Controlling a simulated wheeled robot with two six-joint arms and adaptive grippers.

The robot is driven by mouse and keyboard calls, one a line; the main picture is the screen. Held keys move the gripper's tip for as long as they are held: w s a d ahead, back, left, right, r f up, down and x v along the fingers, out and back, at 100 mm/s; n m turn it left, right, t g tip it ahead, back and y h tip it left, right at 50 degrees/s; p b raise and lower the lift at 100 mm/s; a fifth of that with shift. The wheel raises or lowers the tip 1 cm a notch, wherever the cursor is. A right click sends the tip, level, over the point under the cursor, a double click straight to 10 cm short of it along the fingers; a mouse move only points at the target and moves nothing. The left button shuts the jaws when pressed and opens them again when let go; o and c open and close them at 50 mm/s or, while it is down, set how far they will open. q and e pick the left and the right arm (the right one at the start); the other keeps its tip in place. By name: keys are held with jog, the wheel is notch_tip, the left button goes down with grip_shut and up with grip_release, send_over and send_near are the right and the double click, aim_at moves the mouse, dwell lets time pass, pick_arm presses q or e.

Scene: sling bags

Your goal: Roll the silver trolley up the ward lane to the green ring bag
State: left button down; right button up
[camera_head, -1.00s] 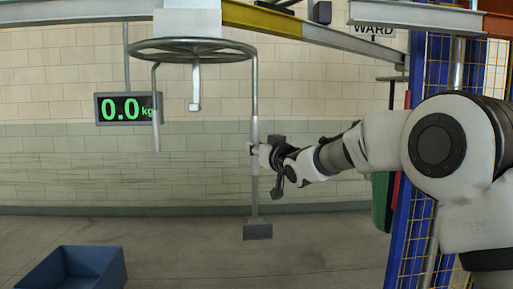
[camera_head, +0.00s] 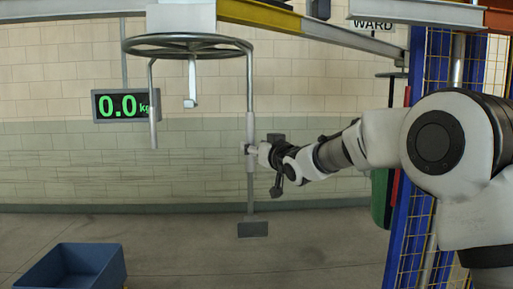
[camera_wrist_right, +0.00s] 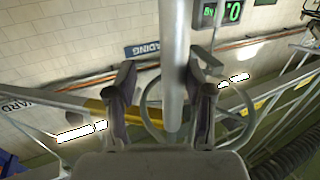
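The silver trolley (camera_head: 180,18) hangs from the overhead rail. Below it are a round hoop (camera_head: 186,41), short hanging bars and one long vertical pole (camera_head: 250,105) with a grey block at its foot. My right gripper (camera_head: 250,148) is at the pole's thicker sleeve. In the right wrist view, its fingers (camera_wrist_right: 162,75) stand apart on both sides of the pole (camera_wrist_right: 174,50), with a gap on the left side. A green thing with a red strip (camera_head: 380,200) is partly hidden behind the blue post; I cannot tell if it is the green ring bag. My left gripper is not in view.
A WARD sign (camera_head: 373,25) hangs by the rail (camera_head: 350,39) at upper right. A blue post with yellow mesh (camera_head: 410,180) stands at right. A display reading 0.0 kg (camera_head: 124,106) is by the wall. A blue bin (camera_head: 75,268) stands at lower left. Floor between is clear.

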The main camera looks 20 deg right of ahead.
jog(key=s+d, duration=0.1)
jog(key=s, duration=1.1)
jog(key=shift+s+d+r, duration=0.1)
dwell(0.4)
